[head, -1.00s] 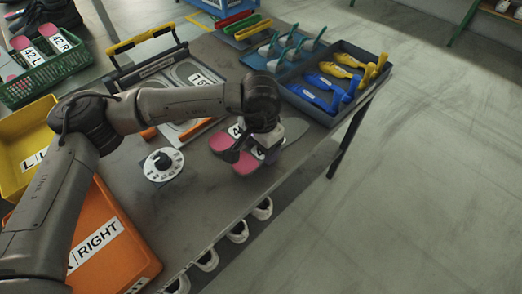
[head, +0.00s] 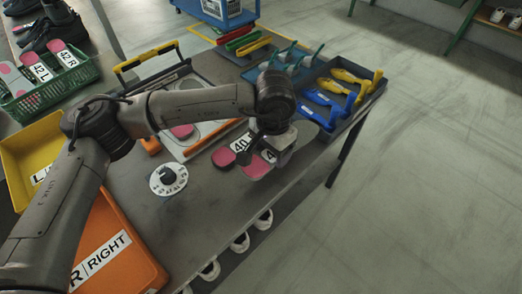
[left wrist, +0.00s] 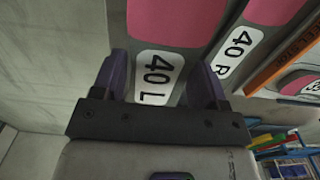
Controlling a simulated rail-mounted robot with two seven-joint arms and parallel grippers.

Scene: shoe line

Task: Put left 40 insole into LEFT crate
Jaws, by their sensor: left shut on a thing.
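My left gripper (head: 266,146) is shut on the left 40 insole (head: 258,168), which has a pink heel and a white label. In the left wrist view, the fingers (left wrist: 162,82) stand on both sides of the insole's "40 L" label (left wrist: 158,72). The insole appears slightly raised over the table. The right 40 insole (head: 225,157), labelled "40 R" in the left wrist view (left wrist: 236,50), lies beside it. The yellow LEFT crate (head: 17,146) is at the far left, its label partly hidden by my arm. My right gripper is out of view.
The orange RIGHT crate (head: 128,270) is in front of the yellow one. A dial (head: 168,180) lies on the table (head: 205,210). An insole board with an orange edge (head: 205,140) is behind.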

